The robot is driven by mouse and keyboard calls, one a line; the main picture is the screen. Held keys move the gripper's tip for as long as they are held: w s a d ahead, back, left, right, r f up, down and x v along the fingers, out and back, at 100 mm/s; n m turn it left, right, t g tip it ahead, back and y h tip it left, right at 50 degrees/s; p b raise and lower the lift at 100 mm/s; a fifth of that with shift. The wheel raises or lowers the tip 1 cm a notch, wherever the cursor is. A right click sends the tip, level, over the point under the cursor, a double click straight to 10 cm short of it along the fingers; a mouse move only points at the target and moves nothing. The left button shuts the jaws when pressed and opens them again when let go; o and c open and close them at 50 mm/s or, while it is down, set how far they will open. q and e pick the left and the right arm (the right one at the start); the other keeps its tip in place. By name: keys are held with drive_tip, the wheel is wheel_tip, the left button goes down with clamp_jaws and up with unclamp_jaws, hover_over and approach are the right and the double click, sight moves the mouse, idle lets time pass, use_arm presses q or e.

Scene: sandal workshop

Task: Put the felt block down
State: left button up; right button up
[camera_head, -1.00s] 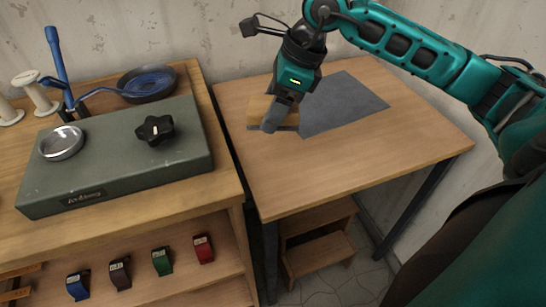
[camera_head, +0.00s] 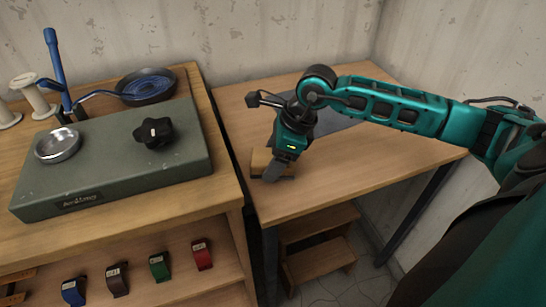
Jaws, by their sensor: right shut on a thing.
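The felt block (camera_head: 260,160) is a tan block with a darker lower edge. It is at the left front part of the right-hand wooden table (camera_head: 330,190), near that table's left edge. My right gripper (camera_head: 273,174) is shut on the block, and its grey finger covers part of it. The block looks level and at or just above the table top; I cannot tell whether it touches. My left gripper is not in view.
A grey mat (camera_head: 335,122) lies on the table behind my right arm. On the left bench, a green stove-like unit (camera_head: 105,165) carries a metal dish (camera_head: 57,145) and a black knob (camera_head: 153,132). A black pan (camera_head: 146,87) stands behind it. The table's front right is clear.

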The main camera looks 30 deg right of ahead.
drive_tip(key=shift+f, duration=0.15)
drive_tip(key=o, duration=1)
drive_tip(key=shift+r, duration=0.25)
drive_tip(key=shift+s+d+r, duration=0.1)
drive_tip(key=shift+d+r, duration=0.1)
drive_tip(key=shift+r, duration=0.15)
drive_tip(key=v, duration=1.1)
drive_tip(key=shift+p, duration=0.35)
drive_tip(key=shift+a+r, duration=0.1)
